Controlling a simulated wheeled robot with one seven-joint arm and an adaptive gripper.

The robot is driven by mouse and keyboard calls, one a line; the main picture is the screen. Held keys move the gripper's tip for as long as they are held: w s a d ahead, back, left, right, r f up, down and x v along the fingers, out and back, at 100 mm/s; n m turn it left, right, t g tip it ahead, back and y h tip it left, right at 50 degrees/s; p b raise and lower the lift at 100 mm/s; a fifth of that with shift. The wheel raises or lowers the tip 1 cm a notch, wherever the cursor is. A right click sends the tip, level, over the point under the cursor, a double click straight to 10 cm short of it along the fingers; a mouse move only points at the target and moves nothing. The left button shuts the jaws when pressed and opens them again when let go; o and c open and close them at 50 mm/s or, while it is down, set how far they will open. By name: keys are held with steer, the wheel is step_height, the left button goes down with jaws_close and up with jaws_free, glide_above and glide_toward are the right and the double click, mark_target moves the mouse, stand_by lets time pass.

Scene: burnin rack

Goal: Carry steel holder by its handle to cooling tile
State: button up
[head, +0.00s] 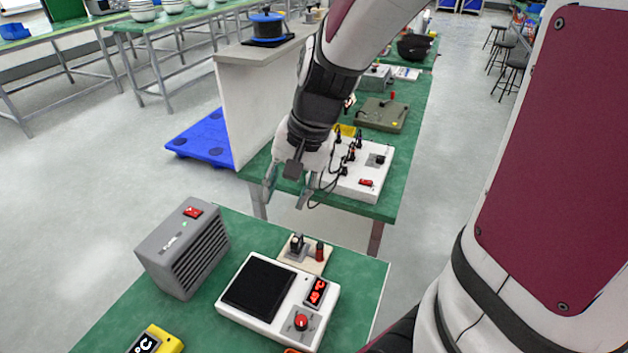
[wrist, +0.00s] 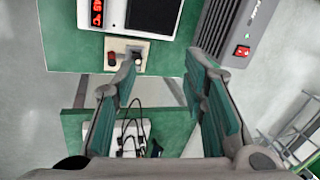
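A small beige tile (head: 318,268) lies on the green bench just behind a white hot plate. On it stand a small black-and-metal piece (head: 297,244) and a reddish-brown upright piece (head: 320,250); I cannot tell whether these are the steel holder and its handle. The wrist view shows the same tile (wrist: 124,45), with the reddish-brown piece (wrist: 111,58) and the dark-and-pale piece (wrist: 137,54). My gripper (head: 287,192) is open and empty, above and beyond the tile, over the gap between two benches. Its fingers (wrist: 162,75) are spread wide in the wrist view.
The white hot plate (head: 232,311) has a black top and red display. A grey fan unit (head: 182,250) stands left of it, a yellow °C meter (head: 156,340) in front. A white box with cables (head: 368,180) sits on the far bench, beside a pale partition (head: 228,110).

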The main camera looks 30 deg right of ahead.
steer(key=s+a+r+n+t+h, duration=0.2)
steer(key=s+r+n, duration=0.6)
steer(key=s+r, duration=0.3)
steer(key=shift+s+r+n+t, duration=0.4)
steer(key=shift+s, duration=0.5)
